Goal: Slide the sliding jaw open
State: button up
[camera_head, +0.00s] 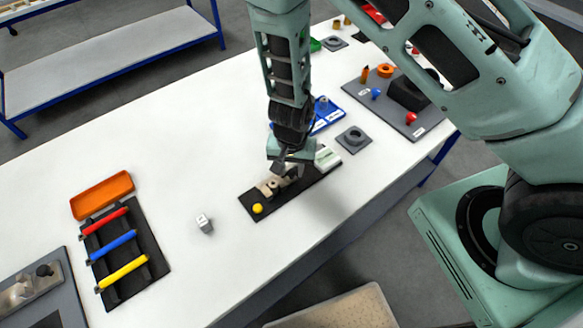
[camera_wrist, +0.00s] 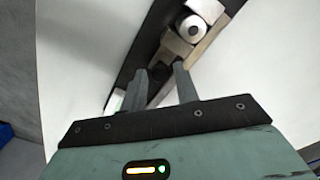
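A black base plate (camera_head: 258,213) lies on the white table and carries a beige metal vise-like fixture (camera_head: 268,188). Which part of it is the sliding jaw is hard to tell in the head view. In the wrist view the fixture shows as pale blocks (camera_wrist: 207,10) with a round silver piece (camera_wrist: 192,29) and a beige bar. My gripper (camera_head: 288,172) points down over the right part of the fixture.
A yellow ball (camera_head: 257,208) sits at the plate's left end, and a white-green block (camera_head: 327,158) at its right end. A small grey block (camera_head: 204,223) stands to the left.

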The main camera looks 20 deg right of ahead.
jog(key=shift+f, duration=0.1)
grip_shut()
jog(key=shift+w+d+f+b, duration=0.1)
jog(key=shift+w+d+b, duration=0.1)
jog(key=shift+d+b, duration=0.25)
jog(key=shift+w+d+b, duration=0.2)
jog(key=shift+d, duration=0.45)
jog(key=shift+w+d, duration=0.1)
jog(key=shift+d, duration=0.15)
grip_release()
notch_tip(320, 180, up, 18)
jog(key=p, duration=0.1)
jog(key=shift+f+p, duration=0.15)
jog(key=shift+p, duration=0.15)
